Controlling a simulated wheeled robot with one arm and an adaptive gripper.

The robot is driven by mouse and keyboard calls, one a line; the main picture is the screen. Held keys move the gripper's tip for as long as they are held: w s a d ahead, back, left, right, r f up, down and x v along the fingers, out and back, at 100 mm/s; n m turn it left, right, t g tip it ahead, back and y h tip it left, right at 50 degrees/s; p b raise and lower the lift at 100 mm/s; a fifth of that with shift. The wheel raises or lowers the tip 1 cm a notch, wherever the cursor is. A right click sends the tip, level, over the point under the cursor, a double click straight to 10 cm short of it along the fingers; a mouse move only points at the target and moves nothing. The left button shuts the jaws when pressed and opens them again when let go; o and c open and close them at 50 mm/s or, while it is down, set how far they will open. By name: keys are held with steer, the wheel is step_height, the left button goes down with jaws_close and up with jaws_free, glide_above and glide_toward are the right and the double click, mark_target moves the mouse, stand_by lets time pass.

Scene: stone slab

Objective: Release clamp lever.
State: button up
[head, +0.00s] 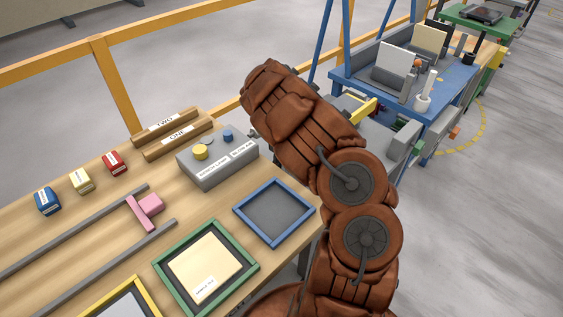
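A yellow bar (363,111) stands out on the grey station between the wooden table and the blue table. It may be the clamp lever, but I cannot tell for certain. My brown arm covers the left part of that station, so what is there is hidden. My gripper does not show; its fingers are out of sight, and I cannot tell where they are relative to the yellow bar.
The wooden table (90,205) carries a grey button box (219,165), small coloured blocks, rails with a pink slider (148,206), and blue (293,235) and green (170,275) frames. A blue table (440,105) stands behind. A yellow railing (110,75) runs behind; grey floor (500,230) at right is clear.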

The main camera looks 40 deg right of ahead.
steer(key=shift+f, duration=0.35)
steer(key=shift+c, duration=0.3)
jaws_close()
steer(key=shift+w, duration=0.1)
